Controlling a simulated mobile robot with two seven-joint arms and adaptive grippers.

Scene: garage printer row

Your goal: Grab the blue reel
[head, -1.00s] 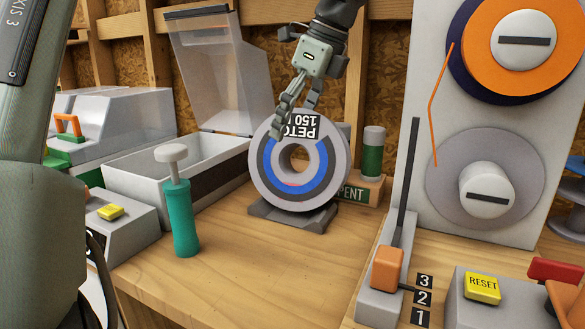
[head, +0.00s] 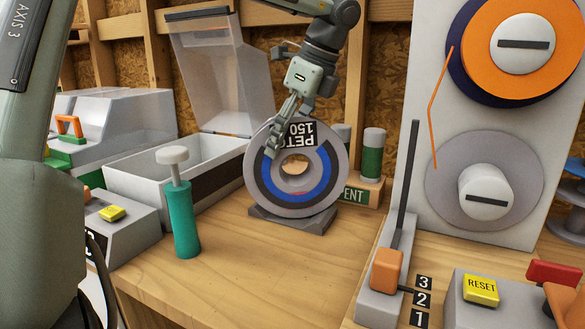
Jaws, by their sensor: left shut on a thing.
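The blue reel (head: 264,178) is a grey-flanged spool with blue filament and a black-and-white PETG label. It stands upright at its dark low stand (head: 290,225) on the wooden bench; I cannot tell whether it still touches the stand. My left gripper (head: 287,127) reaches down from above and is shut on the reel's upper rim, one finger across the front face at upper left. The other finger is mostly hidden behind the reel. My right gripper is not in view.
An open grey bin (head: 130,195) with a raised clear lid stands left, a teal hand tool (head: 182,220) before it. A lever slider (head: 385,270) and spool panel (head: 415,205) are right.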

